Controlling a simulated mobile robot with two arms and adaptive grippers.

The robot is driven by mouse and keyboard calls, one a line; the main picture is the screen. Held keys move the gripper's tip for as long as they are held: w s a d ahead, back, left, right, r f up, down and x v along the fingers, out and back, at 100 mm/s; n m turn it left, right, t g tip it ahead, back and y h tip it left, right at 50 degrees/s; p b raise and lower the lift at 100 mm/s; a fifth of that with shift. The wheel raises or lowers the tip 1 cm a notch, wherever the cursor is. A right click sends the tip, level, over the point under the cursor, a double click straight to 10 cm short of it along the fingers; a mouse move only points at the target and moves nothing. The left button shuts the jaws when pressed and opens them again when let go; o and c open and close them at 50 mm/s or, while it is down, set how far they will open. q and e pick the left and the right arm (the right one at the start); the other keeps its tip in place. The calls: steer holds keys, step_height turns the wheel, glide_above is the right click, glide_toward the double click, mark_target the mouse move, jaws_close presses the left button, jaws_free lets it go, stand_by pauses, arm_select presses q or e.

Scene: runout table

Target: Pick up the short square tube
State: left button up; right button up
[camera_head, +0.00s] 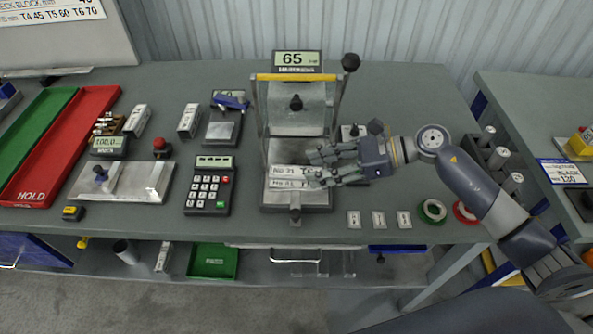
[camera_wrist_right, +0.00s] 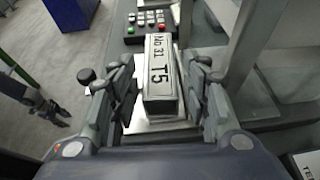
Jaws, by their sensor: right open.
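A short square tube with a light face marked "No 31 T5" lies on the metal bed of the tester (camera_head: 296,203). In the right wrist view the tube (camera_wrist_right: 160,72) lies between the open fingers of my right gripper (camera_wrist_right: 158,98), with gaps on both sides. In the head view the tube (camera_head: 284,172) is at the fingertips of my right gripper (camera_head: 318,168), which covers its right end. I cannot tell whether a finger touches it. A dark gripper, seemingly my left one (camera_wrist_right: 55,110), hangs at the left of the wrist view; its jaws are unclear.
The tester's upright frame with a "65" display (camera_head: 297,59) stands close behind the tube. A keypad (camera_head: 209,186) is to its left. Small tags (camera_head: 378,220) and a green tape roll (camera_head: 433,211) lie at the front right.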

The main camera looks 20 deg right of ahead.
mark_target(295, 171)
steer(key=x, duration=0.1)
steer(key=p+x, duration=0.1)
steer(key=x, duration=0.1)
steer(key=shift+a+r, duration=0.2)
steer(key=shift+r, duration=0.05)
steer(key=shift+w+a+f, duration=0.1)
steer(key=shift+a+f, duration=0.05)
steer(key=shift+f, duration=0.1)
steer(key=c, duration=0.9)
arm_select(q)
steer(key=shift+w+d+r, duration=0.1)
steer(key=shift+w+r, duration=0.2)
steer(key=shift+r, duration=0.25)
steer(key=shift+w+r, duration=0.3)
steer(key=shift+r, duration=0.2)
